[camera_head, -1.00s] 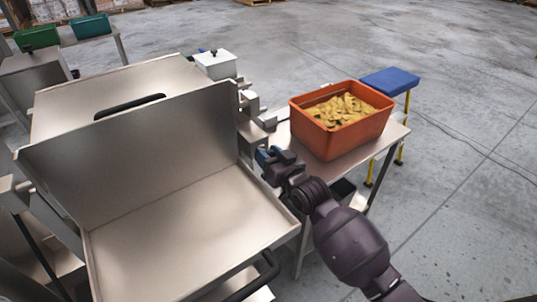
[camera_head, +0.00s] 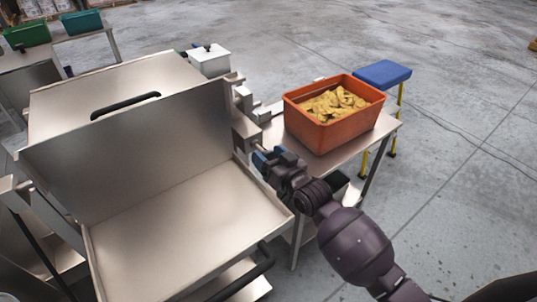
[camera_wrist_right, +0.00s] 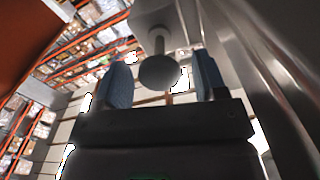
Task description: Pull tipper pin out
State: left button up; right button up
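The tipper is a steel pan (camera_head: 190,232) with a tall back plate, and it fills the left of the head view. In the right wrist view the tipper pin (camera_wrist_right: 158,72) shows as a round grey knob on a short stem below a pale block. My right gripper (camera_head: 264,158) is at the tipper's right side; its blue fingers also show in the right wrist view (camera_wrist_right: 163,80). They are open on either side of the knob, with a visible gap at each side. In the head view the pin is too small to make out clearly. My left gripper is out of view.
An orange crate (camera_head: 342,133) of yellow pieces stands on a steel table (camera_head: 388,128) just beyond my right gripper. A blue-topped stool (camera_head: 383,73) is behind it. A white box (camera_head: 210,61) stands behind the tipper. Open floor lies to the right.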

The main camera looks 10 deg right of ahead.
jog(key=shift+w, duration=0.1)
jog(key=v, duration=1)
jog(key=shift+s+d, duration=0.15)
jog(key=shift+s, duration=0.2)
jog(key=shift+f, duration=0.1)
